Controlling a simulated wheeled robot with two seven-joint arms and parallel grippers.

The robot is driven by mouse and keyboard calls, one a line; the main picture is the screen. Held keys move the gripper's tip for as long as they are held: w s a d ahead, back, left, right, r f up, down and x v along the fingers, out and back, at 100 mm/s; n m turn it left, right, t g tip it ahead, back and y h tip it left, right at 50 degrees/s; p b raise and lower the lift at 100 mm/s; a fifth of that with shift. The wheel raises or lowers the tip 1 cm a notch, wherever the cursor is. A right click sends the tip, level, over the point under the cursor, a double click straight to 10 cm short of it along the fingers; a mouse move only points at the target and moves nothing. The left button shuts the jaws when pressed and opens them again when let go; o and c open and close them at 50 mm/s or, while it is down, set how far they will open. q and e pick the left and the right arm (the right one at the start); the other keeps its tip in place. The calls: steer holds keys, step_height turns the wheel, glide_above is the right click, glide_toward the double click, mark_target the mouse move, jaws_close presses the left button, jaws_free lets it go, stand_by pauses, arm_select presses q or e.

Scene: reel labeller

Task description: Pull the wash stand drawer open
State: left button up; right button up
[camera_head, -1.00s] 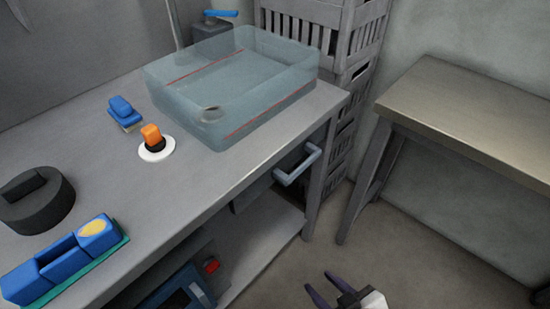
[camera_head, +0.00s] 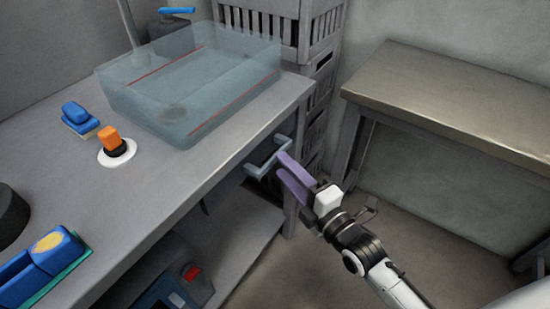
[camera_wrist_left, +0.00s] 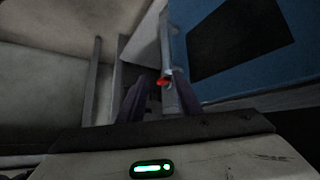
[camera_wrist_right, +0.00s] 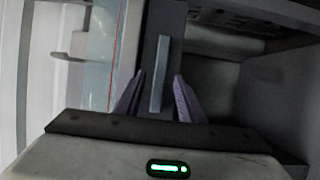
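The wash stand drawer sits under the worktop below the clear basin (camera_head: 190,85). Its grey-blue bar handle (camera_head: 268,163) sticks out at the front edge. My right gripper (camera_head: 284,166) is at the handle with its purple fingers apart. In the right wrist view, the handle (camera_wrist_right: 160,75) lies in line with the gap between the fingers (camera_wrist_right: 159,76), in front of the dark drawer front (camera_wrist_right: 172,18). I see no clear contact. My left gripper (camera_wrist_left: 161,72) is open near a blue panel (camera_wrist_left: 235,40) and a red knob (camera_wrist_left: 162,82); it is outside the head view.
A steel table (camera_head: 450,95) stands at the right and stacked grey crates (camera_head: 322,75) behind. On the worktop (camera_head: 150,190) are an orange-topped item (camera_head: 110,139), a blue block (camera_head: 77,114) and a blue holder (camera_head: 45,262). A blue device (camera_head: 165,290) sits below.

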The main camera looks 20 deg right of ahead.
mark_target(275, 162)
steer(key=x, duration=0.5)
jaws_close()
